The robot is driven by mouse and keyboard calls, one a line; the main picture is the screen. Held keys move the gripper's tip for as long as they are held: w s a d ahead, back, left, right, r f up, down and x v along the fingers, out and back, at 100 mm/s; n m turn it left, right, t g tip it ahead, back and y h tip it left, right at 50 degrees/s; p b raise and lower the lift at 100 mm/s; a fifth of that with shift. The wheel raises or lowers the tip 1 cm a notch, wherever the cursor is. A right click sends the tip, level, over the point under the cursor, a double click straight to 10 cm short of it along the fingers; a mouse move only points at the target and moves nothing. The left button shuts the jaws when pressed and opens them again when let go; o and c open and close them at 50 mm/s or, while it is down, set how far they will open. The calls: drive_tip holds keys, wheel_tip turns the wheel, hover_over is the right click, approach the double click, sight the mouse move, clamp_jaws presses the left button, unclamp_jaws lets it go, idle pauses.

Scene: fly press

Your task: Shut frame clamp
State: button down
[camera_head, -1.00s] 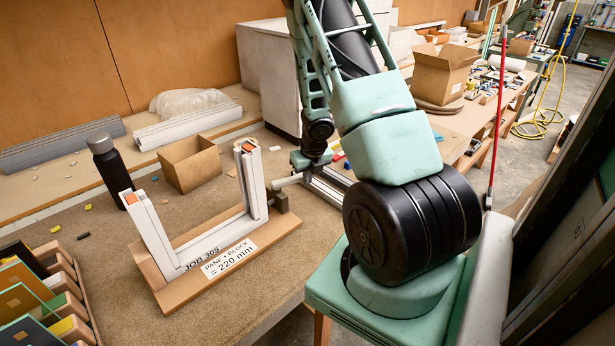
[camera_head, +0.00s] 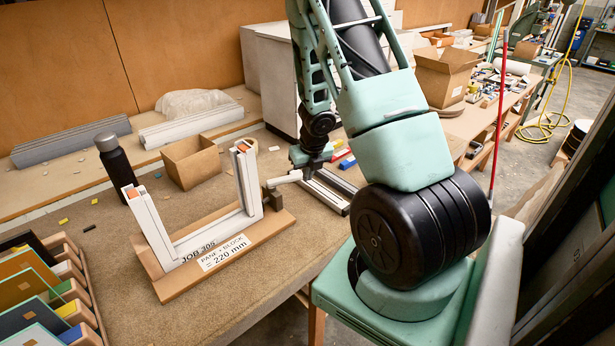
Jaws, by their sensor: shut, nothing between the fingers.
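The white U-shaped frame (camera_head: 158,232) stands on a wooden base board (camera_head: 180,287) on the bench, with orange pieces at the tops of its posts. A dark clamp block (camera_head: 272,198) sits at the foot of the right post, on its right side. The view is too small to tell whether the clamp is open or shut. My gripper (camera_head: 272,183) is just right of the frame, its pale fingers pointing left towards the clamp block. It is shut and empty. I cannot tell whether the fingertips touch the clamp.
A rack of coloured panes (camera_head: 88,290) stands at the lower left. A black bottle (camera_head: 117,165) and an open cardboard box (camera_head: 192,161) are behind the frame. The front of the bench is clear.

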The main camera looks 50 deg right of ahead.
drive_tip(key=p+v, duration=0.1)
drive_tip(key=v, duration=0.4)
drive_tip(key=shift+r+p, duration=0.1)
drive_tip(key=shift+p, duration=0.25)
drive_tip(key=shift+a, duration=0.1)
